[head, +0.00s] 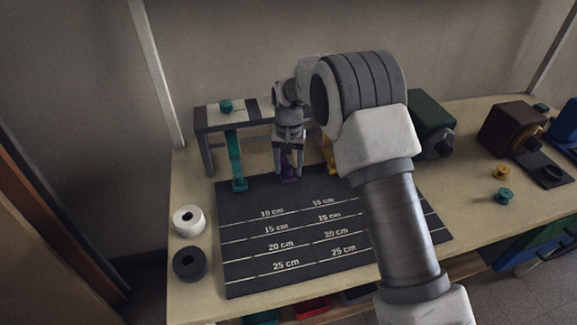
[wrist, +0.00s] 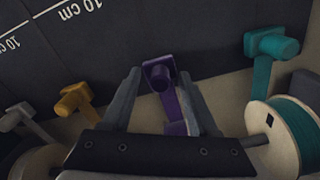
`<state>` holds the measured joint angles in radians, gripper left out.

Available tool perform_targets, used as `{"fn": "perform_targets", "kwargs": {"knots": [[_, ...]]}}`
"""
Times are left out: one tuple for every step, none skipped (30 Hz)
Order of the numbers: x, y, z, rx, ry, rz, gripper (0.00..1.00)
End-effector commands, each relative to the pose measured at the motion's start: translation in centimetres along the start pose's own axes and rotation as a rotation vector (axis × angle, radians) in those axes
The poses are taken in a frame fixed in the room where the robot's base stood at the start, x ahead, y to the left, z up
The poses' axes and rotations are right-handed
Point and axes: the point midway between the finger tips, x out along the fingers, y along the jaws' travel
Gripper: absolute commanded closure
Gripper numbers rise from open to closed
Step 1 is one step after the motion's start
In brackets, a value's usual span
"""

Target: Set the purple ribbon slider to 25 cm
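The purple ribbon slider (head: 290,177) hangs at the far edge of the dark measuring mat (head: 245,215), well beyond the 10 cm line. In the wrist view its purple knob (wrist: 159,74) sits between my fingertips, with the purple ribbon (wrist: 178,112) running back from it. My gripper (head: 289,170) points down over the slider, one finger on each side. It looks open, with narrow gaps beside the knob in the wrist view (wrist: 160,80). The mat's printed lines read 10, 15, 20 and 25 cm towards the front. My arm hides part of the mat's right side.
A teal slider (head: 238,184) is left of the purple one, a yellow slider (head: 328,155) right. A striped rack (head: 210,117) stands behind. White (head: 188,221) and black (head: 189,263) rolls lie left of the mat. Dark green (head: 432,118) and brown (head: 510,125) boxes stand right.

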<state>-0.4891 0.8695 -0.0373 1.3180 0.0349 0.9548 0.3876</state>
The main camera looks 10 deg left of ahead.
Motion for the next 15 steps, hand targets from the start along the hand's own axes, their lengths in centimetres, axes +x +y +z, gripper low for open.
{"fn": "perform_targets", "kwargs": {"knots": [[-0.01,0.00,0.00,0.000,0.000,0.000,0.47],[-0.02,0.00,0.00,0.000,0.000,0.000,0.53],[-0.02,0.00,0.00,0.000,0.000,0.000,0.60],[-0.02,0.00,0.00,0.000,0.000,0.000,0.65],[-0.03,0.00,0.00,0.000,0.000,0.000,0.71],[-0.03,0.00,0.00,0.000,0.000,0.000,0.78],[-0.03,0.00,0.00,0.000,0.000,0.000,0.83],[-0.03,0.00,-0.01,0.000,0.000,0.000,0.89],[-0.04,0.00,-0.01,0.000,0.000,0.000,0.96],[-0.04,0.00,-0.01,0.000,0.000,0.000,1.00],[-0.04,0.00,-0.01,0.000,0.000,0.000,1.00],[-0.04,0.00,-0.01,0.000,0.000,0.000,1.00],[-0.04,0.00,-0.01,0.000,0.000,0.000,1.00],[-0.05,0.00,-0.01,0.000,0.000,0.000,1.00],[-0.05,0.00,-0.01,0.000,0.000,0.000,1.00]]}}
